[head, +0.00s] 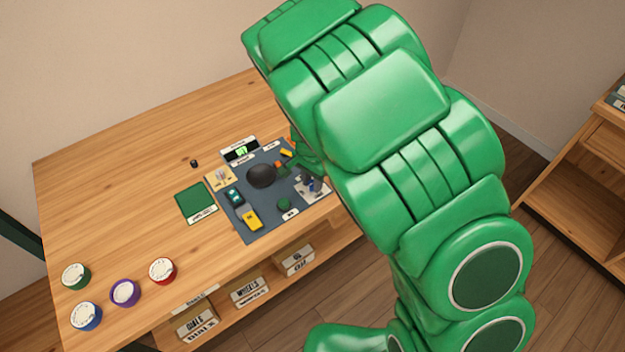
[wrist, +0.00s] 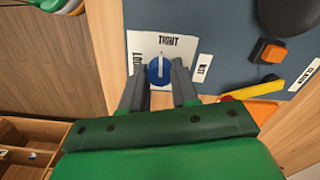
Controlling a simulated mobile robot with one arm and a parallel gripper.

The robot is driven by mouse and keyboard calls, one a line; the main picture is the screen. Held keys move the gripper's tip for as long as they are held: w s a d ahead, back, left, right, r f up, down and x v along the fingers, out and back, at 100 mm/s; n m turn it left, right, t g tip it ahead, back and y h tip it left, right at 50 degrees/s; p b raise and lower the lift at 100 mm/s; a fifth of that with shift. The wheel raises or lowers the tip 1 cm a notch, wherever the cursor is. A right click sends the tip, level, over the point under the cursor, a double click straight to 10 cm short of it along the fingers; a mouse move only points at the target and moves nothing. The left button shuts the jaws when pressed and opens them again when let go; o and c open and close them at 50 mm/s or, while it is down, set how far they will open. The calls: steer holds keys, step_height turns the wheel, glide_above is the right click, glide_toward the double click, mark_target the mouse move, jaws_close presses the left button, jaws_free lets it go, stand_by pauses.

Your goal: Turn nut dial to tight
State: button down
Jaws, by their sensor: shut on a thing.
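The nut dial (wrist: 159,71) is a blue round knob with a white pointer line, set on a white plate (wrist: 144,44). In the wrist view the plate reads TIGHT at the top and has another, partly hidden word at the left. The pointer line stands about upright, towards TIGHT. My gripper (wrist: 157,78) has its two dark fingers on either side of the knob, shut on it. In the head view the white plate (head: 311,190) is at the right of the grey panel, partly covered by my arm.
The grey panel (head: 272,224) also carries a dark round knob (head: 262,176), a yellow switch (head: 250,219) and an orange button (wrist: 268,51). A yellow lever (wrist: 252,89) is close to my right finger.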

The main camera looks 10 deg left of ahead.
mark_target(312, 183)
stand_by(0.3)
steer(key=c, duration=0.9)
jaws_free()
steer(key=shift+o, duration=0.2)
steer(key=shift+r, duration=3.9)
